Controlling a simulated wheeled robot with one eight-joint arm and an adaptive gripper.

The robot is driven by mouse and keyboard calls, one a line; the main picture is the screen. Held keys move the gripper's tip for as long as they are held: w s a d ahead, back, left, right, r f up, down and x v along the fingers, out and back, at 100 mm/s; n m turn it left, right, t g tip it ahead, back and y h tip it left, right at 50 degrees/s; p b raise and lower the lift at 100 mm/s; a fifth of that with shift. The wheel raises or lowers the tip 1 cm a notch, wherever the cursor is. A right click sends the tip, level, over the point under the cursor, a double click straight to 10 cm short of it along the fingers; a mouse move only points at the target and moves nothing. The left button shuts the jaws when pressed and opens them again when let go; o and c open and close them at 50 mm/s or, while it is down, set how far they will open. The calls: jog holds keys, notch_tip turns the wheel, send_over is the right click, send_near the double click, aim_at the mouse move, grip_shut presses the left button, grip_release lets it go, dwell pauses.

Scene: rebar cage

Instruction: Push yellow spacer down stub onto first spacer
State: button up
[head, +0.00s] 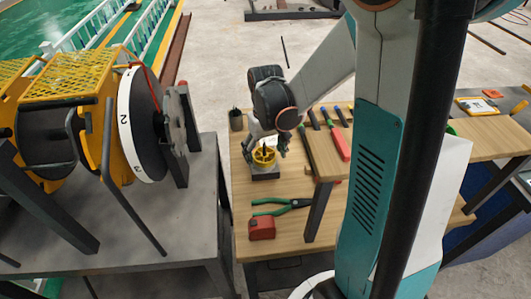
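A yellow spacer (264,157), ring-shaped with spokes, sits around a dark stub on a dark block (265,174) at the left of the wooden workbench. My gripper (266,150) reaches down over it from above, one finger on each side. A small gap seems to show on the right, but I cannot tell whether the fingers touch the spacer. The stub is mostly hidden by the spacer and gripper. I cannot make out a separate first spacer, nor how high the yellow one sits.
Green-handled pliers (283,206) and a red tape measure (262,227) lie in front on the workbench (252,200). A dark cup (236,120) stands behind left. Several tools lie to the right. A yellow machine with a numbered disc (140,124) stands on the grey table left.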

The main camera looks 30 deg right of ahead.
aim_at(265, 156)
notch_tip(265, 156, up, 12)
dwell(0.8)
dwell(0.4)
jog(key=s+a+r+n+t, duration=0.1)
jog(key=s+a+r+t, duration=0.2)
jog(key=s+a+t, duration=0.4)
jog(key=shift+s+a+r+n, duration=0.35)
jog(key=shift+s+a, duration=1.15)
jog(key=shift+s, duration=1.25)
